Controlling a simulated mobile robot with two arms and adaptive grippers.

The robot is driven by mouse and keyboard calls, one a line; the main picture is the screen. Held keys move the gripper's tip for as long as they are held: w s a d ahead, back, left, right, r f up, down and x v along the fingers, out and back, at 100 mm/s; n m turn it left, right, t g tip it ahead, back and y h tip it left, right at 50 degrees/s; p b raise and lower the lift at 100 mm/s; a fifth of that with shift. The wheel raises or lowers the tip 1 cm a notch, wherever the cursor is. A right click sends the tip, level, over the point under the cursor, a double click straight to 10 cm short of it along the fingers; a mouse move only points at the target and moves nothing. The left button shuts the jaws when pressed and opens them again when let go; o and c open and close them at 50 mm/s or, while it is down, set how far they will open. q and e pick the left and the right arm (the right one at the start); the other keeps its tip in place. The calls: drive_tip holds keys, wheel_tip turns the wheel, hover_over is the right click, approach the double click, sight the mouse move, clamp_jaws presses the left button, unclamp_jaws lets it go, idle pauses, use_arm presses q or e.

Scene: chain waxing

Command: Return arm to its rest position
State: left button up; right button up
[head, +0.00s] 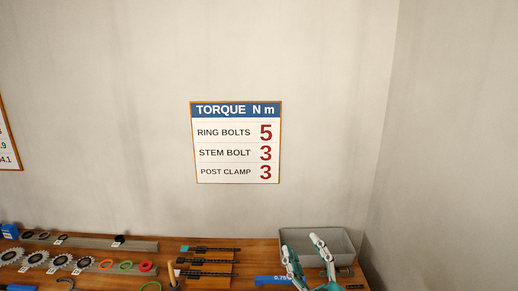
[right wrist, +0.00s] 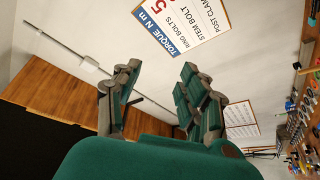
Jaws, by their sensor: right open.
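My right gripper (head: 303,245) is at the lower right of the head view, its two teal and pale fingers pointing up and spread apart. It stands in front of the grey bin and hides part of it. In the right wrist view the same gripper (right wrist: 160,78) is open, with nothing between its fingers. The wall and the torque sign (right wrist: 190,25) show beyond the fingers, tilted in that view. My left gripper is in neither view.
A wooden bench (head: 257,262) runs along the bottom of the head view. The grey bin (head: 347,247) stands at its right. Dark chain-like strips (head: 206,261) lie left of it, then coloured rings (head: 126,266) and sprockets (head: 38,258). The wall above carries the torque sign (head: 236,142).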

drive_tip(key=s+d+f+m+g+h, duration=0.3)
drive_tip(key=d+f+g, duration=0.1)
drive_tip(key=f, duration=0.5)
drive_tip(key=s+d+f+m+g+h, duration=0.3)
drive_tip(key=d+f+m, duration=0.15)
drive_tip(key=f, duration=0.35)
drive_tip(key=s+d+f+m+g, duration=0.1)
drive_tip(key=s+d+f+g, duration=0.1)
drive_tip(key=s+f+g, duration=0.6)
drive_tip(key=s+d+f+g, duration=0.15)
drive_tip(key=s+f, duration=0.35)
drive_tip(key=s, duration=0.7)
wheel_tip(320, 180, down, 30)
drive_tip(key=s+g+b, duration=0.1)
drive_tip(key=g+b, duration=0.1)
drive_tip(key=b, duration=0.4)
drive_tip(key=s+d+f+b, duration=0.1)
drive_tip(key=s+f+b, duration=0.1)
drive_tip(key=s+f, duration=0.6)
drive_tip(key=s+d+f+g+b, duration=0.1)
drive_tip(key=s+f+b, duration=0.1)
drive_tip(key=s+f, duration=0.7)
wheel_tip(320, 180, down, 5)
drive_tip(key=shift+s+d, duration=0.15)
drive_tip(key=shift+d, duration=0.05)
